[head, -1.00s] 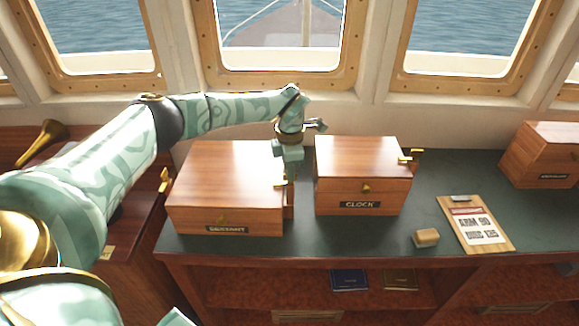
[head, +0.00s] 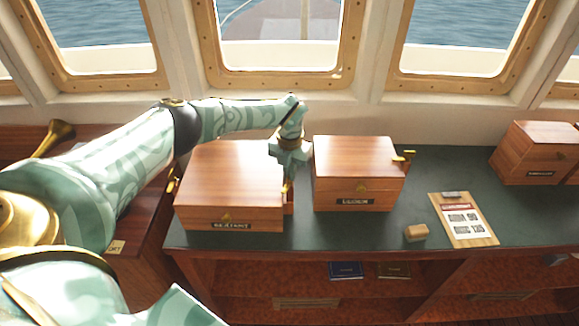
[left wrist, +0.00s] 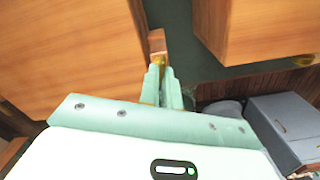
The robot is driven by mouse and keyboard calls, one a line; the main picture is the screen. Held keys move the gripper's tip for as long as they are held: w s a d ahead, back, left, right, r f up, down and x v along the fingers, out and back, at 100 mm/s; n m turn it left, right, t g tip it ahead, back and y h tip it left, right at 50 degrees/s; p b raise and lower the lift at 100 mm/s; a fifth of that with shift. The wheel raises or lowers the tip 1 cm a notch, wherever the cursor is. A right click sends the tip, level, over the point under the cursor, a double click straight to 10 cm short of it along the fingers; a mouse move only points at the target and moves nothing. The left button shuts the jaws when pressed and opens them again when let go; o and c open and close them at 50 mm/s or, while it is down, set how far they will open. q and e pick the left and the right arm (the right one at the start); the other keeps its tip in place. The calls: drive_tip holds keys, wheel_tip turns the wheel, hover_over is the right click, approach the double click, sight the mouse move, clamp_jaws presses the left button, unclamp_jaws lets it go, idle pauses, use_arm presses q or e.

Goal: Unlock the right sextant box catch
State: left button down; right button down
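The sextant box (head: 225,170) is a closed wooden box with a nameplate on its front, on the dark green counter. Its brass right catch (head: 287,188) is on the right side, just below my left gripper (head: 289,178). In the left wrist view, the two pale green fingers (left wrist: 161,72) are close together, with a narrow gap. A bit of brass, the right catch (left wrist: 160,60), shows between their tips, beside the box's wooden lid (left wrist: 75,50). The fingers look shut on the catch, which they partly hide. A brass left catch (head: 173,186) shows on the box's other side. My right gripper is out of view.
A clipboard (head: 464,220) and a small wooden block (head: 416,232) lie farther right. Another wooden box (head: 535,150) is at the far right. Windows rise behind the counter.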

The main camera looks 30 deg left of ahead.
use_arm(q)
drive_tip(key=n+p, duration=0.2)
drive_tip(key=n, duration=0.2)
drive_tip(key=shift+w+r+n, duration=0.1)
drive_tip(key=shift+n, duration=0.3)
idle(0.4)
drive_tip(key=c, duration=1.6)
unclamp_jaws()
wheel_tip(320, 180, up, 16)
